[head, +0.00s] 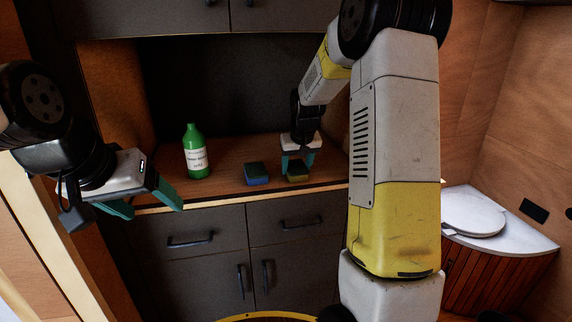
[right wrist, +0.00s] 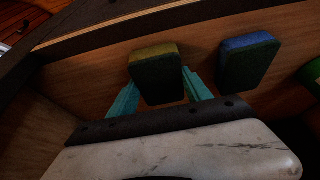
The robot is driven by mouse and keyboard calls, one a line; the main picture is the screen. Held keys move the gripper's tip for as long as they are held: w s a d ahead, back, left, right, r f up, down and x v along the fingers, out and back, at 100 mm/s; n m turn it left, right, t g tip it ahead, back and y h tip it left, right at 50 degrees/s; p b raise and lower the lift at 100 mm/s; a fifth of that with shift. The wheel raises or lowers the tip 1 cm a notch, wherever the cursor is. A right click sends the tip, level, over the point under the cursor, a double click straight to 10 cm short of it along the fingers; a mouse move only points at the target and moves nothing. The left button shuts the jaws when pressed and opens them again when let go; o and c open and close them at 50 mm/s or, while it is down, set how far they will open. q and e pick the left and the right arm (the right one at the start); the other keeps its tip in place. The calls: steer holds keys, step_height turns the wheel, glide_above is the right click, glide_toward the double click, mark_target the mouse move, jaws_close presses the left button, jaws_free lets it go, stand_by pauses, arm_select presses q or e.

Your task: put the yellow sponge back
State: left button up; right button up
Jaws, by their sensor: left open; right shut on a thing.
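The yellow sponge (head: 298,172), with a dark scouring side, is on the wooden counter (head: 225,176) between the fingers of my right gripper (head: 298,163). In the right wrist view the yellow sponge (right wrist: 157,75) shows its dark face, with the teal fingers of my right gripper (right wrist: 160,98) on both sides of it. The right gripper is shut on it; whether the sponge touches the counter is hard to tell. My left gripper (head: 148,202) is open and empty, in front of the counter at the left.
A blue sponge (head: 256,174) lies just left of the yellow one, and it also shows in the right wrist view (right wrist: 248,60). A green bottle (head: 196,152) stands further left on the counter. Drawers and cupboard doors (head: 205,260) are below. A white round lid (head: 473,212) is at the right.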

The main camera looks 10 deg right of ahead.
steer(key=shift+f, duration=0.15)
steer(key=o, duration=1.6)
steer(key=v, duration=1.1)
steer(key=s+a+r+y, duration=0.1)
steer(key=s+r, duration=0.2)
steer(key=s, duration=0.3)
steer(key=s+a+r, duration=0.1)
steer(key=s+r, duration=0.2)
steer(key=s, duration=0.4)
steer(key=s+a+f+t+y, duration=0.1)
steer(key=s+a+f, duration=0.1)
steer(key=s, duration=1.3)
steer(key=shift+a+f+t, duration=0.3)
steer(key=shift+a, duration=0.1)
